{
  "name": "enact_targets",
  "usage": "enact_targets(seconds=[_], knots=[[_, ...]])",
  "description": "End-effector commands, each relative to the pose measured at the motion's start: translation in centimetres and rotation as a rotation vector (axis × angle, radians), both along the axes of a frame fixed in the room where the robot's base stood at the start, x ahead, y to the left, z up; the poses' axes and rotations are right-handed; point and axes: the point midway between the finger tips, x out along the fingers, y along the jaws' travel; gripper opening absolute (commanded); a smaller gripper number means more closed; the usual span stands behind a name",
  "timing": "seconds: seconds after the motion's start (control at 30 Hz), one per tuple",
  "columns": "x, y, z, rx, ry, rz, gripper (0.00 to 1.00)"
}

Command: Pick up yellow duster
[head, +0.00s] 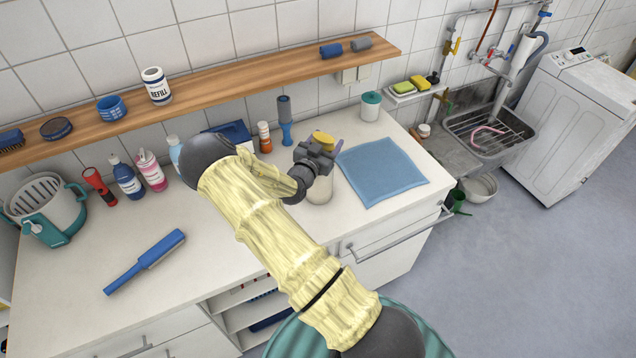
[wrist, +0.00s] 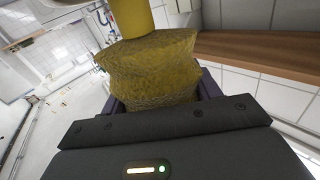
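The yellow duster (head: 323,137) shows as a small yellow patch at the end of my arm, over the counter. In the wrist view its rough, fuzzy yellow body (wrist: 155,68) fills the space between my gripper's dark fingers (wrist: 163,90), with a smooth yellow part above it. My gripper (head: 325,150) appears closed on the duster, with a finger against each side. A pale jar (head: 320,188) stands on the counter just below my gripper. My gripper hides part of the duster, so I cannot tell whether it touches the jar.
A blue cloth (head: 382,170) lies right of my gripper, and a teal-lidded canister (head: 370,106) stands behind it. A blue-handled brush (head: 285,120) and orange bottle (head: 265,137) stand to the left. The wooden shelf (head: 215,76) runs above. The counter's front left holds a blue brush (head: 145,262).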

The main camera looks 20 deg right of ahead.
Motion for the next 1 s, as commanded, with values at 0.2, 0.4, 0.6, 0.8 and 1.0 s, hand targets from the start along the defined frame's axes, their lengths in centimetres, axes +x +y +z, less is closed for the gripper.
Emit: enact_targets(seconds=[0.2, 0.4, 0.6, 0.8, 1.0], knots=[[0.0, 0.0, 0.0, 0.0, 0.0, 0.0, 0.25], [0.0, 0.1, 0.1, 0.0, -0.001, 0.001, 0.24], [0.1, 0.1, 1.3, 0.0, -0.003, 0.0, 0.24], [0.1, 0.1, 4.0, 0.002, -0.006, 0.001, 0.24], [0.0, 0.1, 7.7, 0.003, -0.008, 0.001, 0.24]])
